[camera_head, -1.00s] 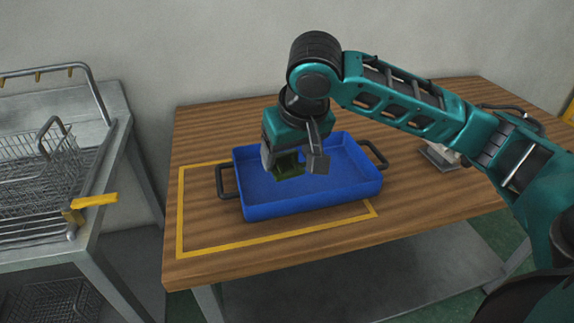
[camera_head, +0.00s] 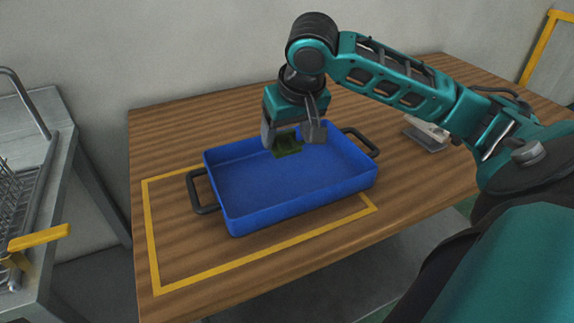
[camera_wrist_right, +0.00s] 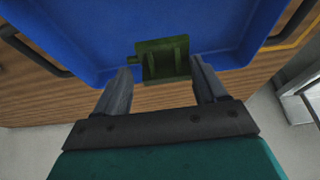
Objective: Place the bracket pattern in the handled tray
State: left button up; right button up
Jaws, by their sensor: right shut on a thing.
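The bracket pattern (camera_head: 287,148) is a small dark green piece with upright ribs. My right gripper (camera_head: 291,139) is shut on it and holds it over the back part of the handled tray. In the right wrist view the bracket pattern (camera_wrist_right: 165,60) sits between the two grey fingers. The handled tray (camera_head: 300,202) is a blue, shallow rectangular tray with a black handle at each end, standing on the wooden table. Its floor looks bare. Whether the pattern touches the tray cannot be told. My left gripper is not in view.
A yellow outline (camera_head: 152,240) is marked on the wooden table (camera_head: 165,125) around the tray's left and front. A grey-and-white device (camera_head: 428,135) stands at the right, partly behind my arm. A metal rack with a yellow handle (camera_head: 40,237) stands at the left.

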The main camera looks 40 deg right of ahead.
notch_tip(320, 180, down, 3)
jog(key=shift+r, duration=0.1)
notch_tip(320, 180, down, 4)
jog(key=shift+f+b, duration=0.1)
jog(key=shift+b, duration=0.85)
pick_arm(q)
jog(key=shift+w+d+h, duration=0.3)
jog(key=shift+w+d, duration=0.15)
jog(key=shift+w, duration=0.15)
pick_arm(e)
jog(key=o, duration=0.8)
jog(key=shift+f, duration=0.1)
jog(key=shift+o, duration=1.2)
pick_arm(q)
jog(key=p, duration=0.2)
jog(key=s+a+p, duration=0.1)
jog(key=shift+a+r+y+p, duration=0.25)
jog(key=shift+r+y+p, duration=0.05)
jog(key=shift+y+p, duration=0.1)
pick_arm(e)
jog(key=v, duration=1.2)
